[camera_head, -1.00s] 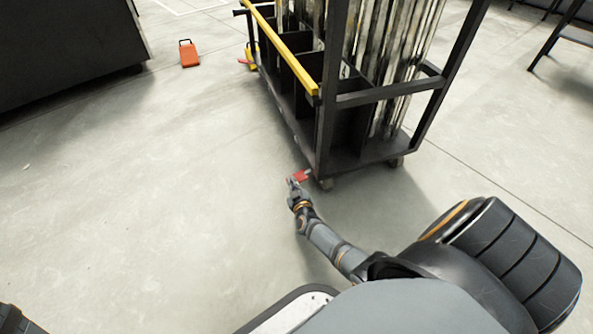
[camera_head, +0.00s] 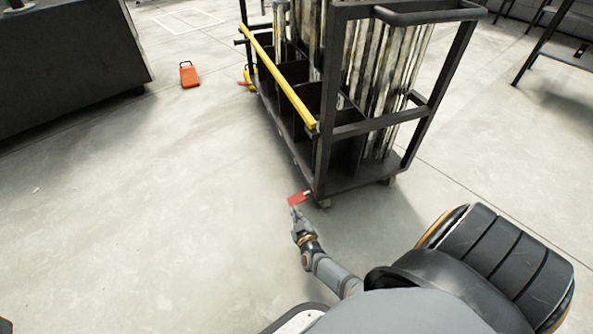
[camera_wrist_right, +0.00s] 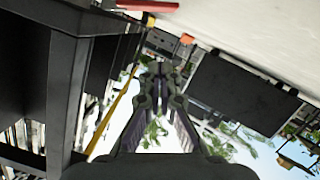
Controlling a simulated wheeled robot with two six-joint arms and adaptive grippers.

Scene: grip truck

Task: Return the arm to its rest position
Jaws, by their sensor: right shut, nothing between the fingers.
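My right arm reaches forward over the floor in the head view. Its gripper (camera_head: 297,214) is just below a small red piece (camera_head: 298,198) by the near lower corner of the dark cart (camera_head: 345,184). In the right wrist view the gripper's fingers (camera_wrist_right: 160,75) are together with nothing between them. The red piece (camera_wrist_right: 147,5) shows at the top of that view, apart from the fingers. My left gripper is not in the head view.
The cart has a yellow rail (camera_head: 283,82) and holds several long pale metal lengths. An orange object (camera_head: 189,75) stands on the floor at the back left, near a dark cabinet (camera_head: 70,65).

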